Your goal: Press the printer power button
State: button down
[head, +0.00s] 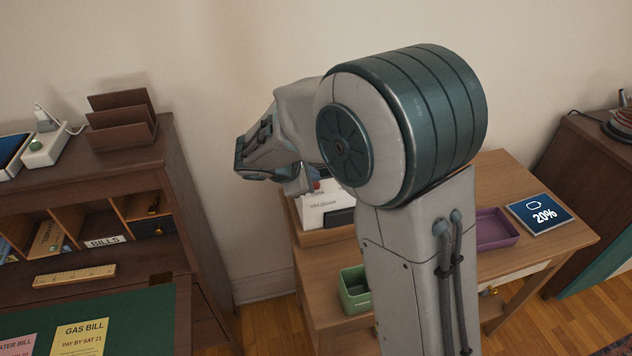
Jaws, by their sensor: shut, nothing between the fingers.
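The printer (322,212), a white box with dark lettering on its front and a dark slot, stands on the wooden side table (548,232). My arm's big round joint and upright link hide much of it. A small red spot (317,186) shows at its top, close to my gripper; I cannot tell whether it is the power button. My gripper (301,187) is shut and empty, pointing down at the printer's upper left. I cannot tell whether its tip touches the printer.
A dark desk (140,200) with a letter rack (122,118) stands at left. Bare floor shows between desk and table.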

notch_tip(320, 180, up, 6)
jog(key=p, duration=0.4)
dwell(0.4)
jog(key=shift+d, duration=0.1)
